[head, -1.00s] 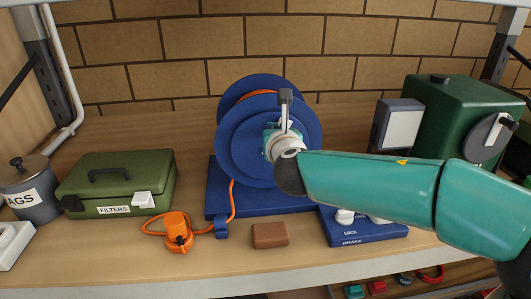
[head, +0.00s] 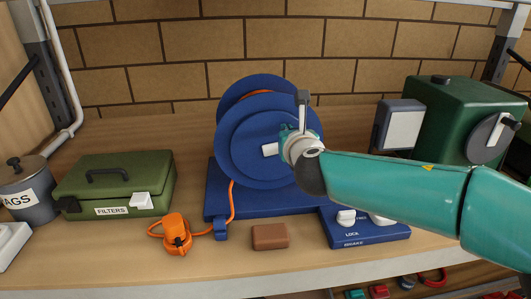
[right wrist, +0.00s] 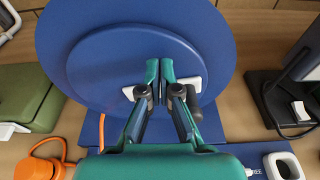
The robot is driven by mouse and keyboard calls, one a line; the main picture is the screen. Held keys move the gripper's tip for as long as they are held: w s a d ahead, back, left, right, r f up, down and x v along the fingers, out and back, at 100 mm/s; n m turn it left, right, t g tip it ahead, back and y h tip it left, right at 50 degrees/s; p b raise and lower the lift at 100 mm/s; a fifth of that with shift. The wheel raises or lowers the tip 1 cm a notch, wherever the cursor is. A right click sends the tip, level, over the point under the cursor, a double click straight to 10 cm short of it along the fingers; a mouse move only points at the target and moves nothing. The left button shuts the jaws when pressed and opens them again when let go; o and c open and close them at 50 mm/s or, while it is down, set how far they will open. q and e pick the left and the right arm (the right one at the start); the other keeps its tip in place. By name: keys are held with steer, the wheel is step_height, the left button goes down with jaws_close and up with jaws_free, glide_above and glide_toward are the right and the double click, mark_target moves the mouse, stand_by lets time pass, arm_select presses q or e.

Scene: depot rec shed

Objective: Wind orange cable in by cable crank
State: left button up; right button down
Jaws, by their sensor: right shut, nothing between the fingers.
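The cable reel (head: 245,165) is a blue drum on a blue base. The orange cable (head: 231,205) runs from it down to an orange plug (head: 176,233) on the bench. The cable crank (head: 270,149) shows as a white bar on the reel's face, partly hidden by my right gripper (head: 286,142). In the right wrist view, the crank's white ends (right wrist: 190,84) show on both sides of the closed fingers (right wrist: 160,72), with a dark knob (right wrist: 195,111) at the right end. The gripper is shut and empty in front of the crank. My left gripper is out of view.
A brake panel (head: 365,228) with white switches sits right of the reel base. A brown block (head: 270,236) lies in front. A green filters box (head: 116,184) and a grey pot (head: 28,189) stand left, a dark green machine (head: 450,120) right. A brick wall is behind.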

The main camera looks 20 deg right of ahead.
steer(key=shift+s+d+f+b, duration=0.25)
steer(key=shift+d+f+b, duration=0.45)
steer(key=shift+d+b, duration=0.15)
steer(key=shift+s+d+f+b, duration=0.1)
steer(key=shift+d+f+b, duration=0.2)
steer(key=shift+f+b, duration=0.25)
steer(key=shift+s+d+f+b, duration=0.1)
steer(key=shift+d+f+b, duration=0.15)
steer(key=shift+f+b, duration=0.3)
steer(key=shift+r, duration=0.2)
steer(key=shift+d+f+b, duration=0.2)
steer(key=shift+f+b, duration=0.4)
steer(key=shift+d+f+b, duration=0.15)
steer(key=shift+f+b, duration=0.4)
steer(key=shift+b, duration=0.05)
steer(key=shift+r, duration=0.1)
